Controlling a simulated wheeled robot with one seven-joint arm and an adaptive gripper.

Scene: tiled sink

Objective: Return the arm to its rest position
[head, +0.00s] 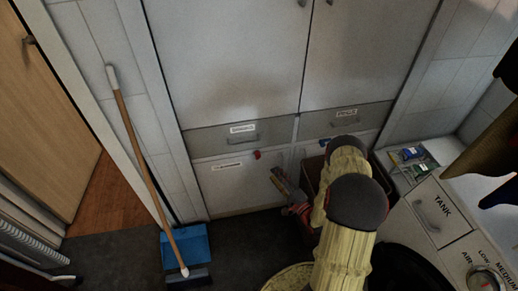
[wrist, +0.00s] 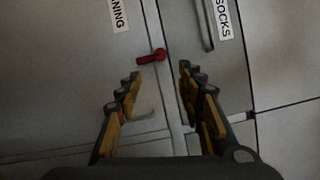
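My gripper (wrist: 161,76) is open in the wrist view, its two dark and yellow fingers spread apart with nothing between them. It points at the white cabinet front (wrist: 65,70). In the head view my arm, with pale yellow covers and dark joints, reaches from the bottom right toward the lower cabinets. My gripper (head: 279,181) shows there only small and partly hidden behind the arm, close in front of the lower cabinet doors. I cannot tell the exact gap to the doors.
A red knob (wrist: 151,57) sits on the cabinet beyond the fingertips. A blue dustpan (head: 188,245) and a broom (head: 143,165) stand at the left. A white appliance with a TANK drawer (head: 433,213) is close on the arm's right. Dark floor (head: 110,258) is open at the left.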

